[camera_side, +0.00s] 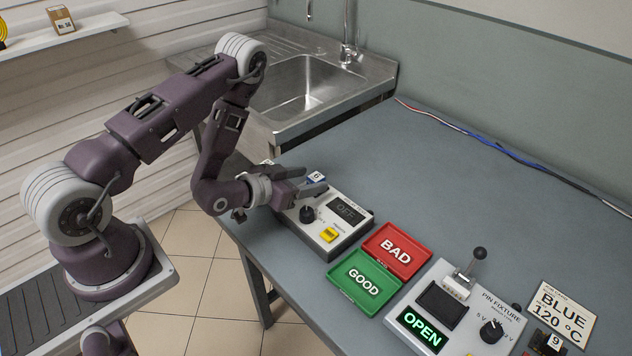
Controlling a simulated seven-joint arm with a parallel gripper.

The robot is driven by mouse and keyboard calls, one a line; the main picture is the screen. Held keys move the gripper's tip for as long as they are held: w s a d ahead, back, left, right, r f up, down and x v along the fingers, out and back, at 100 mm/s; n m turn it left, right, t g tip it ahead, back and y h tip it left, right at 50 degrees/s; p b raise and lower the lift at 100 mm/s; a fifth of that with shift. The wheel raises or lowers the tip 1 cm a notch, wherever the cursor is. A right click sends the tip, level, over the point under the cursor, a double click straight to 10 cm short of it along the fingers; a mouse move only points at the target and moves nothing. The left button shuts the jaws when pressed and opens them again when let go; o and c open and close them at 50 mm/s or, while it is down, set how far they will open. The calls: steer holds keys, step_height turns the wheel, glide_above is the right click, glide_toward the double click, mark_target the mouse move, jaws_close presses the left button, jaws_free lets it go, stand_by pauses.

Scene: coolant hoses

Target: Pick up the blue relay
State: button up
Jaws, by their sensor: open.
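The grey box (352,241) has a knob and a yellow part. A red BAD tray (420,262) and green GOOD tray (338,277) lie right of it. The pin fixture (456,335) reads OPEN, beside a card (562,313) and dark block "9" (553,342).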

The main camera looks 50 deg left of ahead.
mark_target(321, 175)
steer(key=x, duration=0.7)
steer(key=shift+r, duration=0.2)
jaws_close()
